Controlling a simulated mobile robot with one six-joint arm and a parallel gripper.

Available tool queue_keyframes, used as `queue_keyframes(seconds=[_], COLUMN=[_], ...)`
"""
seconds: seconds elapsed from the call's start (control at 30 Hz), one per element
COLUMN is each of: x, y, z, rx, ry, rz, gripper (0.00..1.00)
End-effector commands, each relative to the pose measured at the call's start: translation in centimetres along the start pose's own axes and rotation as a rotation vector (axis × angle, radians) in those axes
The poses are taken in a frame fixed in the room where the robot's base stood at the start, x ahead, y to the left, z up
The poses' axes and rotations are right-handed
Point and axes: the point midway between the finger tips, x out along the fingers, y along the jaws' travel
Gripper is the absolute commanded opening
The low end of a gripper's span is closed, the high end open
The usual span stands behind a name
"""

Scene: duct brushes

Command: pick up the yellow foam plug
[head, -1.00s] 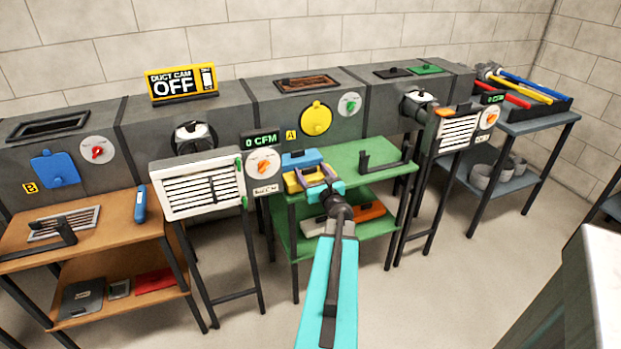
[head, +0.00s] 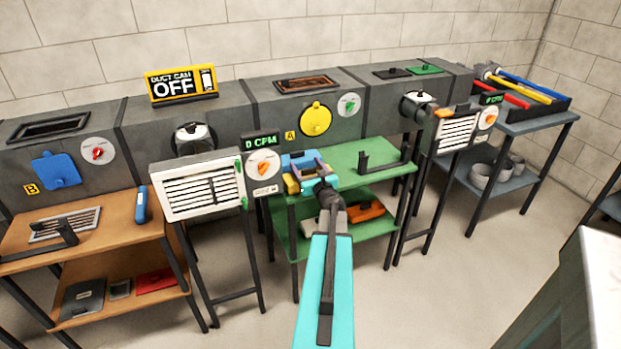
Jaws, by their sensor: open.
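The yellow foam plug (head: 291,185) is at the left front corner of the green table's top. It is partly hidden by my gripper (head: 304,170). My gripper is open, its two purple-grey fingers spread and pointing away from me, just over or beside the plug. I cannot tell whether the fingers touch it. A blue block (head: 299,157) lies right behind the plug, near the fingertips.
The green table (head: 365,155) has a black bracket (head: 382,160) at its right, with bare top between. A grey duct runs behind. A white louvred grille (head: 200,188) and a 0 CFM panel (head: 263,165) stand close at the left. Orange and white items lie on the lower shelf.

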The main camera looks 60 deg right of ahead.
Motion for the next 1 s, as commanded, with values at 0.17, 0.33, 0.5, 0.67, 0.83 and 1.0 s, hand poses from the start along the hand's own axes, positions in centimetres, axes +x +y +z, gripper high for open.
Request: queue_keyframes(seconds=[0.17, 0.33, 0.5, 0.67, 0.83, 1.0], x=[0.99, 1.03, 1.02, 1.02, 1.02, 1.02], y=[0.00, 0.04, 0.07, 0.09, 0.11, 0.13], z=[0.02, 0.01, 0.00, 0.00, 0.00, 0.00], rx=[0.001, 0.001, 0.001, 0.001, 0.001, 0.001], ry=[0.000, 0.000, 0.000, 0.000, 0.000, 0.000], rz=[0.000, 0.000, 0.000, 0.001, 0.001, 0.001], gripper=[0.69, 0.69, 0.69, 0.69, 0.55, 0.27])
